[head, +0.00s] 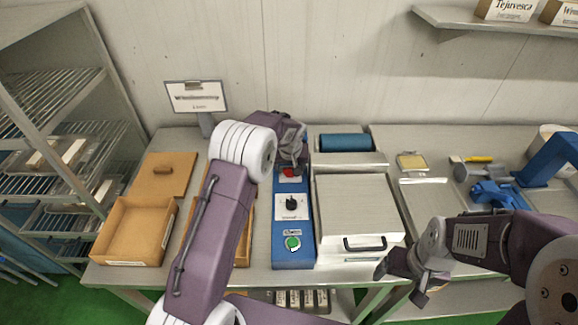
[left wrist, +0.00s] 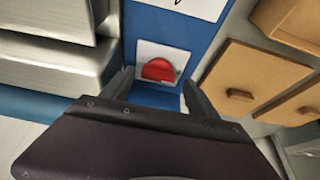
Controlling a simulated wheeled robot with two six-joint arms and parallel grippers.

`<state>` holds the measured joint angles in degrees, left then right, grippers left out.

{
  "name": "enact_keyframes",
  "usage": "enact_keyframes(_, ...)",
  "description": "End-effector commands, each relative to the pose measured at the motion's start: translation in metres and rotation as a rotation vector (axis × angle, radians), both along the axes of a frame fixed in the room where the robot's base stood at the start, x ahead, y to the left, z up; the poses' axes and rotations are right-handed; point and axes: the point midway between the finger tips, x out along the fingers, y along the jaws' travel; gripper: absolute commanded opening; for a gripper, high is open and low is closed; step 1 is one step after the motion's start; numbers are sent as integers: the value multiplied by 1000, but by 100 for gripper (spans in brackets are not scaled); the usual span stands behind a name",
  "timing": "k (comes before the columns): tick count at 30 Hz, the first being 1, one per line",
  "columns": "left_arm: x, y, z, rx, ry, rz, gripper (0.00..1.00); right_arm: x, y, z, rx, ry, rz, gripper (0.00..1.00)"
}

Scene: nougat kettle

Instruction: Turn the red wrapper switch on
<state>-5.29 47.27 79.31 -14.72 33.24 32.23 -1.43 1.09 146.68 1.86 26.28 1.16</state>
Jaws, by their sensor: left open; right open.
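The red wrapper switch (head: 289,172) is at the far end of a blue control panel (head: 292,256) on the table. In the left wrist view the red switch (left wrist: 158,69) sits on a white plate, seen between the two fingers. My left gripper (head: 292,163) is over the far end of the panel, close to the switch, and partly covers it in the head view. Its fingers are open, and it holds nothing. I cannot tell whether it touches the switch. My right gripper (head: 402,283) is open and empty in front of the table's front edge.
The panel also carries a black knob (head: 291,204) and a green button (head: 292,243). A white lidded box (head: 358,210) with a black handle stands right of it. A wooden box (head: 135,232) and a sign (head: 196,97) are at left. A blue roll (head: 345,142) lies behind.

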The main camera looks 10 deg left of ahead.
Motion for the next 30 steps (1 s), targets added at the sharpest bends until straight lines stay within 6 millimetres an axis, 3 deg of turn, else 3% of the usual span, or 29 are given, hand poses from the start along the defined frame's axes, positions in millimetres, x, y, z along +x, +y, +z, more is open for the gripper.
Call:
enact_keyframes(3,4,1,-10,0,0,1,69,0,0,3,0,0,0,83)
enact_keyframes(11,5,1,-13,-1,-1,1,69,0,0,3,0,0,0,83)
enact_keyframes(14,5,1,-13,-1,-1,1,47,0,0,3,0,0,0,83)
enact_keyframes(18,5,2,-13,0,-1,0,8,0,0,3,0,0,0,83)
enact_keyframes(30,4,2,-11,-1,1,-78,7,0,0,11,0,0,0,83)
